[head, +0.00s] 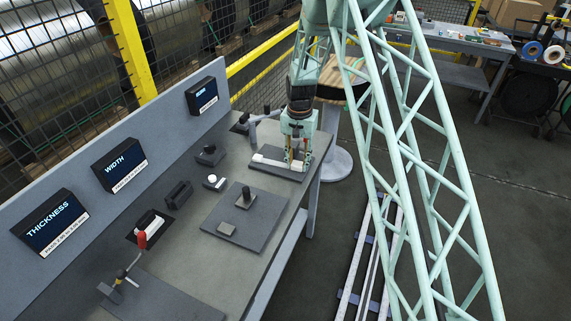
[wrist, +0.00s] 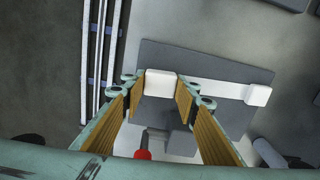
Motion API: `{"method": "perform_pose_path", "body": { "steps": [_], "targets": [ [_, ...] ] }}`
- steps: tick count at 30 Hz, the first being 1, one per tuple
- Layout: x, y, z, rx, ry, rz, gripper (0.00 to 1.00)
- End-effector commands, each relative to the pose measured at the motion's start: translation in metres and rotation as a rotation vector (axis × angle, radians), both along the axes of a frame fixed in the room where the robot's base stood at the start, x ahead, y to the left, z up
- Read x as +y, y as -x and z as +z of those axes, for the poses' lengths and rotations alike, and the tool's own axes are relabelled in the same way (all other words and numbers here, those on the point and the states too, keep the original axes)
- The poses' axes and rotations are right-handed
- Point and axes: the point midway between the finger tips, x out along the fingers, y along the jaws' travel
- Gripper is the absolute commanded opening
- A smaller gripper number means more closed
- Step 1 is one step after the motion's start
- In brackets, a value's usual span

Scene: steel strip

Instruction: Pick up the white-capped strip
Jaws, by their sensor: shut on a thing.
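My gripper (wrist: 161,86) is shut on the white cap (wrist: 160,82) at one end of a pale strip (wrist: 214,89) in the wrist view. One finger is on each side of the cap. The strip runs right to a second white block (wrist: 258,95) and overlies a dark plate (wrist: 235,76). In the head view my gripper (head: 298,163) is low over the same plate (head: 290,176), at the far end of the bench, with the pale strip (head: 270,162) to its left. The gripper partly hides the cap there. I cannot tell whether the strip touches the plate.
A red handle (wrist: 142,154) and grey block (wrist: 181,142) are close to my fingers in the wrist view.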

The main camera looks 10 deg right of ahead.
Motion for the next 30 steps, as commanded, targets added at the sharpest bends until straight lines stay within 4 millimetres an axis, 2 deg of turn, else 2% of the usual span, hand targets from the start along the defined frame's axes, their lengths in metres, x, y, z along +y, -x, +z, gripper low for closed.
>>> {"method": "perform_pose_path", "body": {
  "steps": [8,23,30],
  "targets": [
    [0.000,0.000,0.005,-0.001,0.000,0.000,0.16],
    [0.000,0.000,0.036,-0.001,0.000,0.000,0.16],
    [0.001,0.021,0.037,0.001,0.000,0.000,0.16]
  ]
}}
